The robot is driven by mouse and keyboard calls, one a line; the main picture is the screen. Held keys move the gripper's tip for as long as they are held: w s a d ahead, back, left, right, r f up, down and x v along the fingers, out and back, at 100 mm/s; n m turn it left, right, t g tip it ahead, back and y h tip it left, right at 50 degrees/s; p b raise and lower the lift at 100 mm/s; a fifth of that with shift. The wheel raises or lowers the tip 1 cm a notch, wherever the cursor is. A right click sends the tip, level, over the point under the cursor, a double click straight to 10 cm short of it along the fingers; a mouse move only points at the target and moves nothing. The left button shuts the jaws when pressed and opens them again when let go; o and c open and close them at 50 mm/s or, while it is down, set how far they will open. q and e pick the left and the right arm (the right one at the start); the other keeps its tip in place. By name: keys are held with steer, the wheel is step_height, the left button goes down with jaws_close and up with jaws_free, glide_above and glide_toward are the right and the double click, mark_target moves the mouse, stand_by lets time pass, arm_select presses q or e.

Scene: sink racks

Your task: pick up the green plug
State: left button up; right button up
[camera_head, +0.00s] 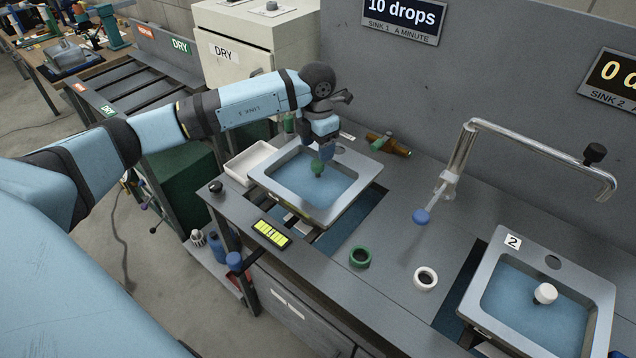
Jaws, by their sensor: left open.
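The green plug (318,168) stands in the left sink (272,183), which holds blue water; only its small green top shows clearly. My left gripper (323,153) reaches down over this sink with its fingers pointing down, just above and slightly right of the plug's top. The left gripper is open. I cannot tell from this angle whether its fingers touch the plug. My right gripper is not in view.
The right sink (486,297) holds a white plug (545,293). A white tray (247,165) and brown bottle (388,145) are near the left sink.

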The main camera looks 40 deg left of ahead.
mark_target(317, 162)
arm_select(q)
steer(key=shift+s+d+f+p, duration=0.1)
steer(key=shift+f+p, duration=0.1)
steer(key=shift+f, duration=0.65)
steer(key=shift+s+d+f+p, duration=0.1)
steer(key=shift+s+f+p, duration=0.1)
steer(key=shift+f, duration=0.7)
steer(key=shift+s+d+f+p, duration=0.1)
steer(key=shift+f+p, duration=0.1)
steer(key=shift+f, duration=0.65)
steer(key=c, duration=1)
